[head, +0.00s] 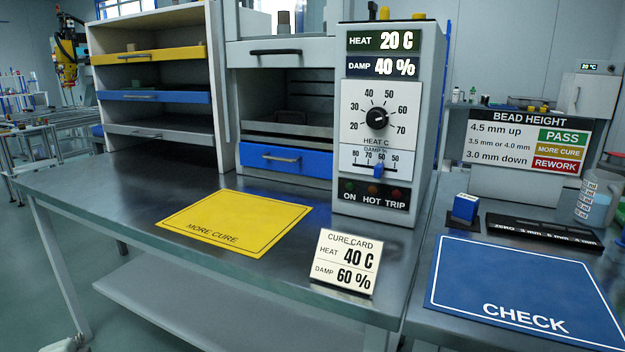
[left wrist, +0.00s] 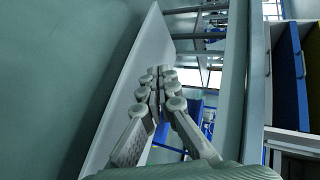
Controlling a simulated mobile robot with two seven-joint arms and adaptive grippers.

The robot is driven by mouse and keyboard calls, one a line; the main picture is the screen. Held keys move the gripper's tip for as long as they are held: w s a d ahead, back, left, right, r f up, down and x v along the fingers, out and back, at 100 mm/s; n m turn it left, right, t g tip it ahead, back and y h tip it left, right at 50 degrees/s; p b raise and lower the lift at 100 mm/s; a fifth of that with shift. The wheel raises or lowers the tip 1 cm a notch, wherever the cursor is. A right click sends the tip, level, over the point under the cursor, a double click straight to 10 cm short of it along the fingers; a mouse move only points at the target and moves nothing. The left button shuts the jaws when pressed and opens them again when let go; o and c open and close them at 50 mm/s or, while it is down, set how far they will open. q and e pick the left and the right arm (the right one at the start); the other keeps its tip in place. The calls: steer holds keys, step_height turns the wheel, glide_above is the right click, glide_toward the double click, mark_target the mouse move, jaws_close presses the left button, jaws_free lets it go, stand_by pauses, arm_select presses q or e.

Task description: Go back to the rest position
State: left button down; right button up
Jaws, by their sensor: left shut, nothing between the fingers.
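My left gripper (left wrist: 158,80) shows in the left wrist view with its two pale fingers together and nothing between them. It is in free space beside a white panel (left wrist: 128,85), apart from the shelf drawers (left wrist: 288,75) at right. In the head view only a small pale piece, probably of my left gripper (head: 72,343), shows at the bottom left corner, below the bench edge. My right gripper is in neither view. The panel fixture (head: 425,120) stands on the bench, reading HEAT 20 C and DAMP 40 %.
The steel bench (head: 105,190) holds a yellow MORE CURE mat (head: 240,218), a CURE CARD (head: 345,262) and a drawer rack (head: 155,85). The bench's left part is clear.

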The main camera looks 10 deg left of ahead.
arm_select(q)
steer(key=s+d+f+n+g, duration=0.1)
steer(key=s+f+n+g, duration=0.3)
steer(key=s+f, duration=0.65)
steer(key=s+d+f+n+g+h, duration=0.1)
steer(key=s+d+f+h, duration=0.1)
steer(key=d, duration=0.6)
steer(key=s+d+f+n+g+h, duration=0.1)
steer(key=s+d+f+h, duration=0.1)
steer(key=d+f, duration=0.3)
steer(key=s+d+f+n+g+h, duration=0.1)
steer(key=s+d+f+n+h, duration=0.1)
steer(key=d, duration=0.8)
steer(key=shift+s+d+f, duration=0.4)
steer(key=shift+s+f, duration=0.5)
steer(key=shift+s, duration=0.05)
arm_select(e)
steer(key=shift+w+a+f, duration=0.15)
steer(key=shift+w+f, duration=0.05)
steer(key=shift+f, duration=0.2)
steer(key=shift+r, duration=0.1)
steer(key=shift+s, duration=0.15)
